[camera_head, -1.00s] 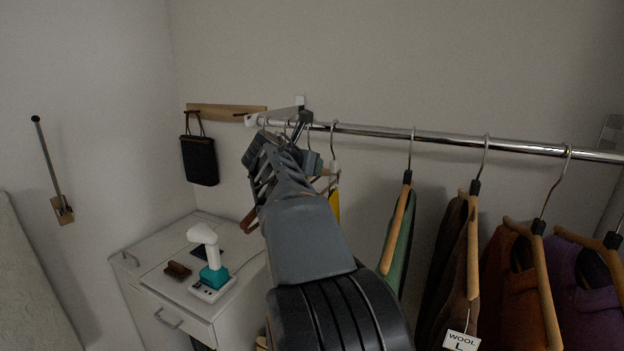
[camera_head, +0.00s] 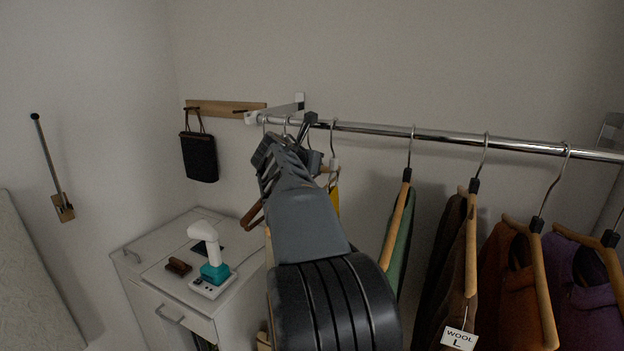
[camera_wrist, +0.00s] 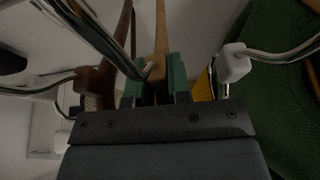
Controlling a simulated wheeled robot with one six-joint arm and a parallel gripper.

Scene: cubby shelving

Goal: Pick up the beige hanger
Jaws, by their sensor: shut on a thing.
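The beige hanger (camera_wrist: 161,35) shows in the wrist view as a pale wooden bar running up between the two green finger pads. My gripper (camera_wrist: 155,88) is shut on it near its middle, just under a metal hook. In the head view my gripper (camera_head: 284,142) is at the left end of the rail, and my arm hides most of the hanger. A dark brown hanger (camera_wrist: 104,78) is close on the left of the fingers. A hanger with a white collar (camera_wrist: 234,63) and a yellow garment (camera_wrist: 204,86) is close on the right.
The chrome rail (camera_head: 450,138) runs right, with green (camera_head: 402,235), brown, orange (camera_head: 510,285) and purple garments on wooden hangers. A white cabinet (camera_head: 160,262) below left bears a white and teal device (camera_head: 212,262). A black bag (camera_head: 199,158) hangs on a wall rack.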

